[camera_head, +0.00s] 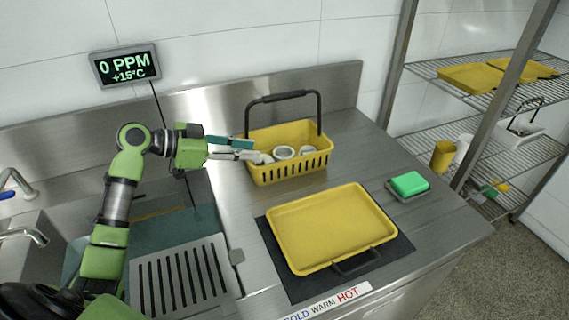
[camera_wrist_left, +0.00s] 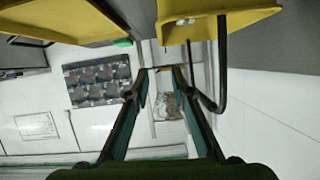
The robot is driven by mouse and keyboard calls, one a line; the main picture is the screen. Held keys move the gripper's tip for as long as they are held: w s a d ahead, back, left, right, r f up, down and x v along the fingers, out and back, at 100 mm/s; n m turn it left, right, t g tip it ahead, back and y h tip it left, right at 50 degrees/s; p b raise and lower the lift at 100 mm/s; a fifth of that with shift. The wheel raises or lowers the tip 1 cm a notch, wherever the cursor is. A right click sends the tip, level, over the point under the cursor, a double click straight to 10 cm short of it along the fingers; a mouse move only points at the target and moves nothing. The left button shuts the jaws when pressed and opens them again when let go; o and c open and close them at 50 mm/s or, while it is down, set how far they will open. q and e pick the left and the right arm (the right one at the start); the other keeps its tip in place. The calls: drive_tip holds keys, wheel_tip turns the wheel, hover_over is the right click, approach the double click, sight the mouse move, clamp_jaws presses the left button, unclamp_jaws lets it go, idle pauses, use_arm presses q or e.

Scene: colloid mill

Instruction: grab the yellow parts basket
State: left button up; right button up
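The yellow parts basket (camera_head: 290,170) stands upright on the steel counter, with its dark handle (camera_head: 283,97) raised above it. White and grey round parts (camera_head: 284,153) lie inside. My left gripper (camera_head: 254,150) is at the basket's left side, its fingers apart and pointing right towards the rim; contact cannot be told. In the left wrist view the gripper (camera_wrist_left: 160,73) is open with nothing held between its fingers. The basket (camera_wrist_left: 205,18) shows there at the top right, with its dark handle (camera_wrist_left: 221,75) beside the right finger. My right gripper is not in view.
A yellow tray (camera_head: 333,220) with a dark handle lies on a black mat (camera_head: 400,245) in front of the basket. A green sponge (camera_head: 409,183) lies on the right. A sink drain grate (camera_head: 185,280) is at lower left. A wire shelf (camera_head: 480,155) stands right. A display (camera_head: 125,66) is on the wall.

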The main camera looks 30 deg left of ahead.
sight(289, 161)
use_arm(q)
drive_tip(key=f+p+x, duration=0.1)
drive_tip(key=x, duration=0.3)
drive_tip(key=a+f+p+x, duration=0.1)
drive_tip(key=x, duration=0.4)
drive_tip(key=p+x, duration=0.1)
drive_tip(key=x, duration=0.4)
drive_tip(key=shift+f, duration=0.5)
drive_tip(key=shift+w+d+f, duration=0.1)
drive_tip(key=shift+f, duration=0.05)
clamp_jaws()
drive_tip(key=shift+r, duration=0.2)
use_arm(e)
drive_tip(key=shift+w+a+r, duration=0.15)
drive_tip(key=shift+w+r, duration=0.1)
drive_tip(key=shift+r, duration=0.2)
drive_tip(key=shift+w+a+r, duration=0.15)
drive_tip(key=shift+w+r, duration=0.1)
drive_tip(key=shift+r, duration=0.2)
